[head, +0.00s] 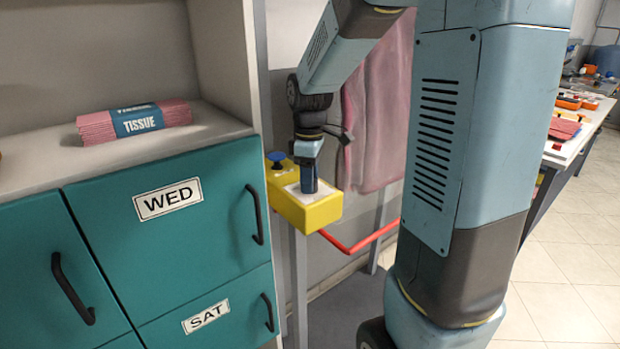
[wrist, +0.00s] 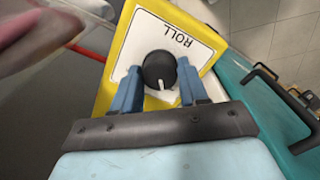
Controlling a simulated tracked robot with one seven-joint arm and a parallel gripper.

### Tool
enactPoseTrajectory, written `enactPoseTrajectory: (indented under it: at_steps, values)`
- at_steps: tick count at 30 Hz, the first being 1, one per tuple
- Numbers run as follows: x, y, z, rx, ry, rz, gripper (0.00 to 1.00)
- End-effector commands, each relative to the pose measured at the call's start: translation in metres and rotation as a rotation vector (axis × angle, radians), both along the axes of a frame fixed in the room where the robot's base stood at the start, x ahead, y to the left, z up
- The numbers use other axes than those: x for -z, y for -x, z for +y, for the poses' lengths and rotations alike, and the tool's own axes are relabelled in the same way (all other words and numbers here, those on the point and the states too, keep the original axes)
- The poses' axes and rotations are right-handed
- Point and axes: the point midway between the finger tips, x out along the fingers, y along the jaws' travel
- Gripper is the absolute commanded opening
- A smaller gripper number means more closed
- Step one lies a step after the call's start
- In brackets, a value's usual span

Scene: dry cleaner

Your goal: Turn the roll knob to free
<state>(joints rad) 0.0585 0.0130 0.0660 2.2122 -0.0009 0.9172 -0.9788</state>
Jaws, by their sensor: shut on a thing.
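The roll knob (wrist: 158,66) is a round black dial with a white pointer mark. It sits on a white plate (wrist: 200,50) on the yellow box (head: 318,214). The plate reads ROLL, upside down in the wrist view. The pointer points toward the bottom of that view. My gripper (wrist: 159,78) has its blue fingers on either side of the knob, shut on it. In the head view my gripper (head: 308,187) reaches down onto the box top and hides the knob. No free marking is readable; the fingers hide the lower part of the plate.
A blue mushroom-shaped button (head: 276,156) stands on the box's far left. Pink cloth (head: 380,120) hangs behind. Teal drawers (head: 170,215) stand close on the left, with a tissue pack (head: 134,122) on the shelf above.

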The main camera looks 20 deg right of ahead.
Motion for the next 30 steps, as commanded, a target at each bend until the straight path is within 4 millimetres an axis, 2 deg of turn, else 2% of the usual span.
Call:
enactPoseTrajectory:
  at_steps: [9, 25, 26, 30]
  values:
    - [-0.0007, -0.0009, -0.0006, -0.109, 0.001, -0.003, 0.13]
    - [-0.0009, -0.0012, -0.001, -0.129, 0.001, -0.004, 0.13]
    - [-0.0009, -0.0012, -0.0011, -0.129, 0.001, -0.004, 0.46]
    - [-0.0007, -0.0009, -0.001, -0.128, 0.001, -0.003, 0.59]
